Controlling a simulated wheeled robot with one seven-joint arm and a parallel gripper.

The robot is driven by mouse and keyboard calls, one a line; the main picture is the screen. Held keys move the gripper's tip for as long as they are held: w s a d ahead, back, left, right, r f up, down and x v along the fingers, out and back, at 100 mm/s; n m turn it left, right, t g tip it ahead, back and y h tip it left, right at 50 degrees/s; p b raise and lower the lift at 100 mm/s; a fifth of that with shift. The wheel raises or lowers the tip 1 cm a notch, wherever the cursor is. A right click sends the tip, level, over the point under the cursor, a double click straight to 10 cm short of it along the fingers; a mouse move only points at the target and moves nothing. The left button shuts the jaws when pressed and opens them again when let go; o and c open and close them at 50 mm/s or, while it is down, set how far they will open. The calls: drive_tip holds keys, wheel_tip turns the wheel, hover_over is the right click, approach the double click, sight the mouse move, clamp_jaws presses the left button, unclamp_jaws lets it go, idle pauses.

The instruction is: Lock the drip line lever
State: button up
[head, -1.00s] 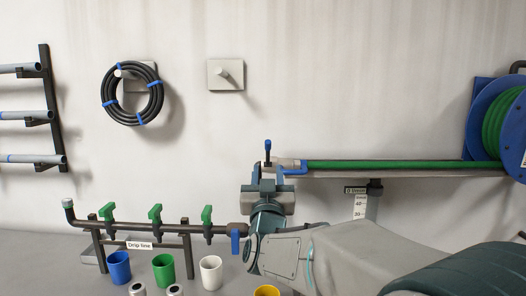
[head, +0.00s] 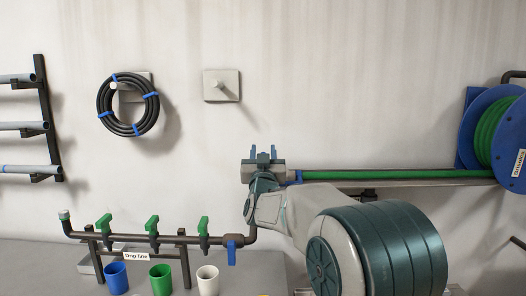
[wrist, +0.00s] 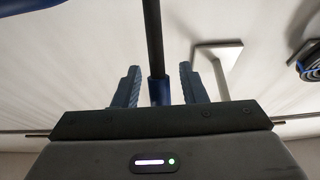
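The pipe manifold marked "Drip line" (head: 136,255) stands at lower left in the head view, with several green upright handles (head: 152,225) and a blue lever (head: 232,254) hanging down at its right end. My gripper (head: 263,152) is higher up, at the left end of the green hose, where it covers the end fitting. In the wrist view, a black rod with a blue grip (wrist: 159,91) lies between the fingers of my gripper (wrist: 158,86). The fingers are apart, with a gap visible on each side of the blue grip. In the head view this grip cannot be told from the fingers.
The green hose (head: 400,175) runs along a shelf to a blue reel (head: 498,135) at right. A coiled black hose (head: 103,105) and an empty wall peg (head: 221,86) are on the wall. Blue, green and white cups stand below the manifold. My arm hides the area right of it.

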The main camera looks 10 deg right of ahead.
drive_tip(key=shift+c, duration=0.4)
clamp_jaws()
